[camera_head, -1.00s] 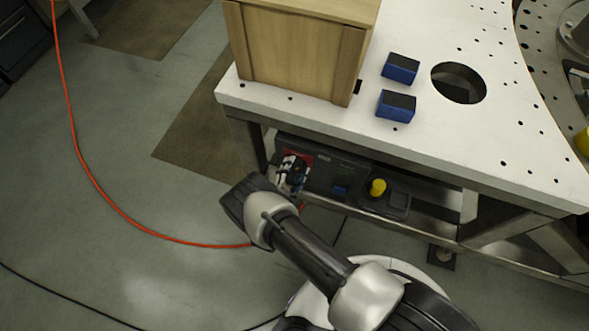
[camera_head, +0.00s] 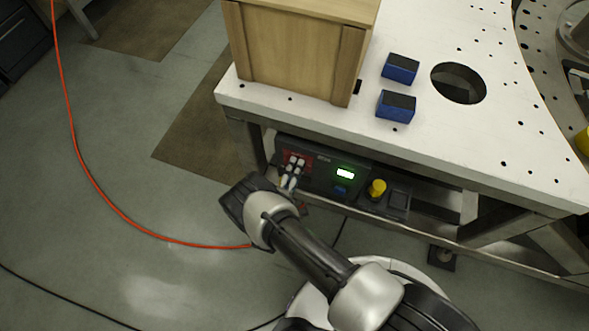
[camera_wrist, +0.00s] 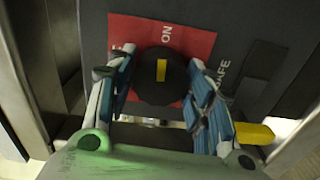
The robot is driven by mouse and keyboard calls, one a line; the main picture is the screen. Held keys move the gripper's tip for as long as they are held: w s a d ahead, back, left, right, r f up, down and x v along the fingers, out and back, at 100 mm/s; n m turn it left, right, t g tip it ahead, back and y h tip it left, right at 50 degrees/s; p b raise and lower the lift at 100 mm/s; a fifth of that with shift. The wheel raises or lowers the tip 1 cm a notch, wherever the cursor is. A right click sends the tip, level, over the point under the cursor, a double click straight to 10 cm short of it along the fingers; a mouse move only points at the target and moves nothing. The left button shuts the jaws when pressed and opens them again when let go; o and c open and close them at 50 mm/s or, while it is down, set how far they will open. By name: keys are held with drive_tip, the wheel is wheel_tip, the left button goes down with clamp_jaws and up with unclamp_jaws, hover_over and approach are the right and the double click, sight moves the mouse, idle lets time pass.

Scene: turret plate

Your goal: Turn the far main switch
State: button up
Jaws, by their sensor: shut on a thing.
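The main switch is a round black knob (camera_wrist: 162,88) with a yellow mark, on a red label plate (camera_wrist: 196,42) in the wrist view. The mark stands upright in this view, in line with the word ON above it. My gripper (camera_wrist: 160,78) has one finger on each side of the knob and is shut on it. In the head view, my gripper (camera_head: 292,174) is at the red-labelled left end of a dark control box (camera_head: 318,172) under the white table, and it hides the knob.
The white table (camera_head: 480,135) overhangs the box, with a wooden box (camera_head: 300,50) and two blue blocks (camera_head: 400,68) on top. A yellow knob (camera_head: 377,187) and a blue button (camera_head: 340,189) are right of my gripper. An orange cable (camera_head: 95,190) lies on the open floor.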

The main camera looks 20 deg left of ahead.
drive_tip(key=shift+m, duration=0.5)
drive_tip(key=o, duration=1.1)
drive_tip(key=shift+c, duration=0.2)
drive_tip(key=s, duration=1.2)
drive_tip(key=shift+a, duration=0.45)
